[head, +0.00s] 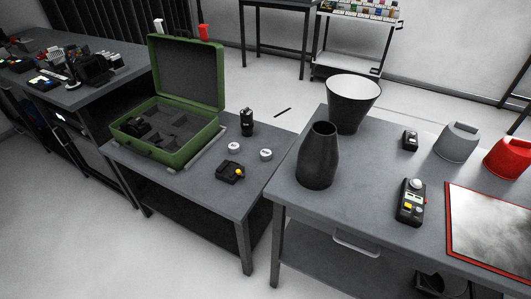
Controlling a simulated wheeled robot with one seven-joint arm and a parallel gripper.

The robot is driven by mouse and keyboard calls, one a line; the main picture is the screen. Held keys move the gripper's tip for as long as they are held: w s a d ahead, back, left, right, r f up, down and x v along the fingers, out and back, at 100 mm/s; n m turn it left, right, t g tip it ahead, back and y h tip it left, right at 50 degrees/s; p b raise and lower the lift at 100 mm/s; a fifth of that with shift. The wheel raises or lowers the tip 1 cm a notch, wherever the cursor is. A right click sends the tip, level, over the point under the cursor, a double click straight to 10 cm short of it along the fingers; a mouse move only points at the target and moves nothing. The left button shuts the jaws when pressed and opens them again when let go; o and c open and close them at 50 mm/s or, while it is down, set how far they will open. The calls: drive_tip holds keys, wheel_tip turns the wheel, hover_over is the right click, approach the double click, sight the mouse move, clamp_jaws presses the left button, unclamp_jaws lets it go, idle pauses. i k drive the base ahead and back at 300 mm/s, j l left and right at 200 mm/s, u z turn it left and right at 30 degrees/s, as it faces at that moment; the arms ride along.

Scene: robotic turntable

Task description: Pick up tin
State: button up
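Two small round white-topped items, which look like tins, sit side by side on the low grey table (207,196) in the head view. One tin (234,149) is at left, the other tin (266,155) just right of it near the table's right side. They stand apart from each other. I cannot tell which one the task names. My gripper is not in view.
An open green case (190,150) stands left on the same table. The right table (360,222) holds a dark vase (318,160), a flared bucket (352,104), a handheld meter (410,203) and a red-framed panel (447,236). The low table's front is bare.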

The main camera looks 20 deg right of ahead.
sight(233, 147)
drive_tip(key=i+j, duration=0.3)
drive_tip(key=i+j+z, duration=0.1)
drive_tip(key=i+j, duration=0.2)
drive_tip(key=j, duration=0.2)
drive_tip(key=i+j, duration=0.3)
drive_tip(key=j, duration=0.15)
drive_tip(key=i+j+z, duration=0.1)
drive_tip(key=i+j, duration=0.2)
drive_tip(key=j, duration=0.15)
drive_tip(key=i+j+z, duration=0.1)
drive_tip(key=i+j, duration=0.2)
drive_tip(key=j, duration=0.15)
drive_tip(key=i+j, duration=0.25)
drive_tip(key=j, duration=0.2)
drive_tip(key=i+j+z, duration=0.1)
drive_tip(key=i+j, duration=0.15)
drive_tip(key=j, duration=0.25)
drive_tip(key=i+j, duration=0.25)
drive_tip(key=j, duration=0.25)
